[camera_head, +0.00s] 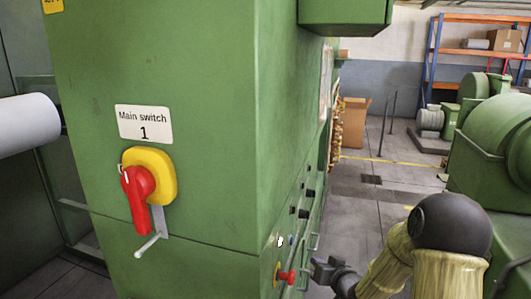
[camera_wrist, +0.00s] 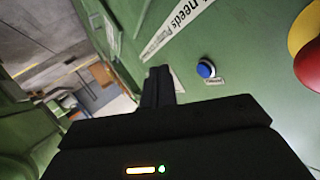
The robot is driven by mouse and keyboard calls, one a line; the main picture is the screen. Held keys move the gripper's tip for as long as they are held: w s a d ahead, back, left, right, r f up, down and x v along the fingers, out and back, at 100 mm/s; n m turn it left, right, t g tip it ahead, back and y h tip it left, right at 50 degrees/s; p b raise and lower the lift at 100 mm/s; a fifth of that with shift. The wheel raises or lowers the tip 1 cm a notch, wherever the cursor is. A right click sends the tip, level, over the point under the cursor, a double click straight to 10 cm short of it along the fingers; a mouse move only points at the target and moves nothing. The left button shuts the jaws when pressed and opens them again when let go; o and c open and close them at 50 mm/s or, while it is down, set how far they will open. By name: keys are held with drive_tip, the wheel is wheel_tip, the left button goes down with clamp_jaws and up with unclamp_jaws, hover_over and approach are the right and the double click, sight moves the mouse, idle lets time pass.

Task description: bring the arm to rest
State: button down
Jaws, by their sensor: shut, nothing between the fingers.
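My gripper (camera_head: 326,270) is low in the head view, just right of the green cabinet's side face. In the wrist view, its dark fingers (camera_wrist: 158,86) are together with nothing between them. They point along the green panel, and I cannot tell how small the gap to it is. My arm, in a tan cover with a dark joint, bends in from the lower right of the head view.
The green cabinet (camera_head: 200,60) carries a red switch handle (camera_head: 138,200) pointing down and a red button (camera_head: 287,277). A blue button (camera_wrist: 206,69) is on the panel. Green machines (camera_head: 495,140) stand right; floor (camera_head: 360,205) between is open.

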drive_tip(key=s+g+h, duration=0.4)
drive_tip(key=s+g, duration=0.6)
drive_tip(key=s, duration=1.5)
drive_tip(key=shift+s+a+r+g+h, duration=0.15)
drive_tip(key=shift+s+r+g+h, duration=0.15)
drive_tip(key=shift+s+r+h, duration=0.1)
drive_tip(key=shift+w+f, duration=0.1)
